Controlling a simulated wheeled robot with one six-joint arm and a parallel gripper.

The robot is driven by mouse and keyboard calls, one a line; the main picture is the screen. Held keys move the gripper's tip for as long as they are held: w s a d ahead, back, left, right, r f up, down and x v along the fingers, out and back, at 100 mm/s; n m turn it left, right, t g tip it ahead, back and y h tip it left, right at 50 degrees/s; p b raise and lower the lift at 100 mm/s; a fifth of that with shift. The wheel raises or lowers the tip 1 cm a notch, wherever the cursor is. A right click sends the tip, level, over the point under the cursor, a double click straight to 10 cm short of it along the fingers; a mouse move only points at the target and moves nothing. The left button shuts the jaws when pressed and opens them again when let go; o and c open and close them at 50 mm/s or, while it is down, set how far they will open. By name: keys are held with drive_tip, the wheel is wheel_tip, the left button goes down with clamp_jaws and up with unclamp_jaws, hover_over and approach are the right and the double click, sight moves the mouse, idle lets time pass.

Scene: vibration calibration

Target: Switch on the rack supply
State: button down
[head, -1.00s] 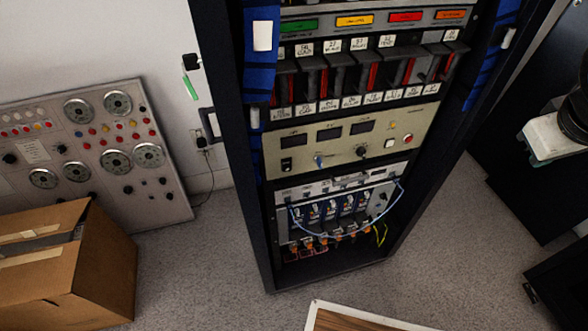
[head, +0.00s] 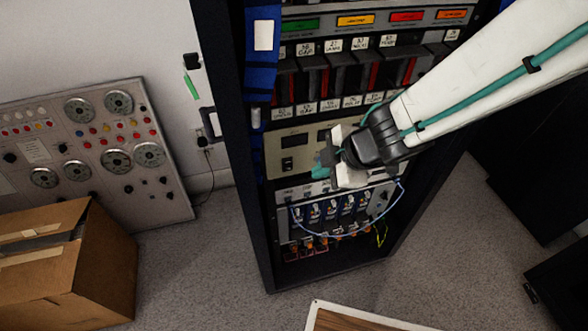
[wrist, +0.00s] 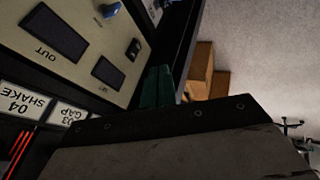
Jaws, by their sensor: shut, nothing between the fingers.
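The rack supply (head: 279,143) is the beige panel in the middle of the black rack; its middle and right parts are hidden behind my arm in the head view. Its black rocker switch (head: 287,164) shows at the panel's lower left, and also in the upside-down wrist view (wrist: 133,49). I cannot read the switch's position. My gripper (head: 320,165) has teal fingertips, shut and empty, in front of the panel just right of the switch in the head view. In the wrist view the fingertips (wrist: 157,87) appear beside the switch, apart from it.
Labelled slots with black handles (head: 335,75) sit above the supply. A module row with a looped blue cable (head: 335,210) sits below. A cardboard box (head: 65,270) and a leaning gauge panel (head: 90,150) stand left. Floor in front of the rack is clear around a wooden-topped edge (head: 350,320).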

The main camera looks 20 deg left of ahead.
sight(288, 165)
drive_tip(key=w+a+f, duration=0.1)
drive_tip(key=a+f, duration=0.1)
drive_tip(key=f, duration=0.1)
drive_tip(key=w+a+f, duration=0.2)
drive_tip(key=a, duration=0.1)
drive_tip(key=w+a+f, duration=0.2)
drive_tip(key=f, duration=0.1)
drive_tip(key=shift+w+a+f, duration=0.2)
drive_tip(key=shift+f, duration=0.1)
